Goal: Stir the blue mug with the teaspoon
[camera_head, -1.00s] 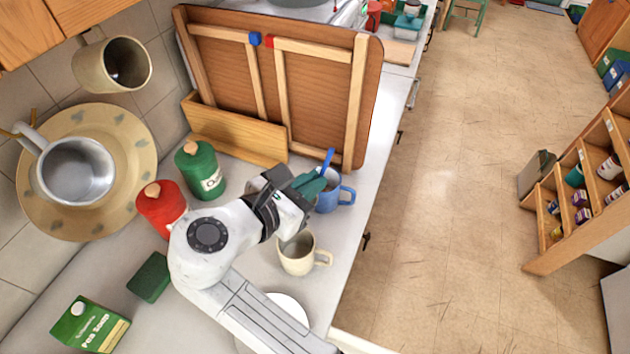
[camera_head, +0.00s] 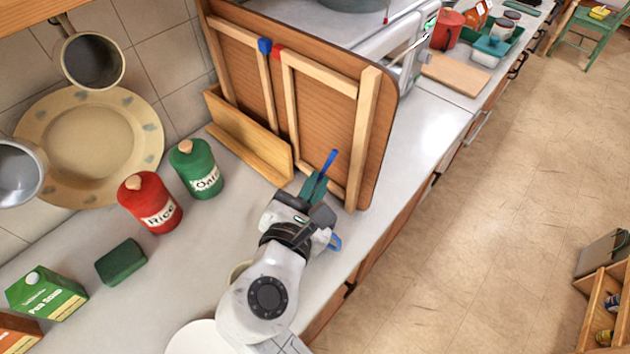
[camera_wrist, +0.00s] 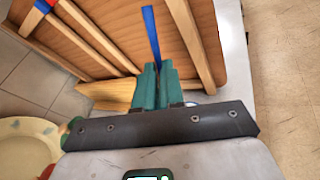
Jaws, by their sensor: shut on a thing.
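My gripper (camera_head: 314,186) has green fingers and is shut on the blue teaspoon (camera_head: 331,160). The teaspoon's handle sticks up out of the fingers; its lower end is hidden. In the wrist view the teaspoon (camera_wrist: 151,35) rises from between the two green fingertips (camera_wrist: 156,85). The blue mug (camera_head: 335,242) is mostly hidden behind my gripper; only a bit of blue shows at its right side, near the counter's edge. I cannot tell whether the spoon's bowl is inside the mug.
A wooden board with a frame (camera_head: 330,110) stands just behind my gripper. A red canister (camera_head: 150,203), a green canister (camera_head: 196,169) and a green sponge (camera_head: 121,262) are on the counter to the left. A cream mug (camera_head: 238,271) is mostly behind my arm.

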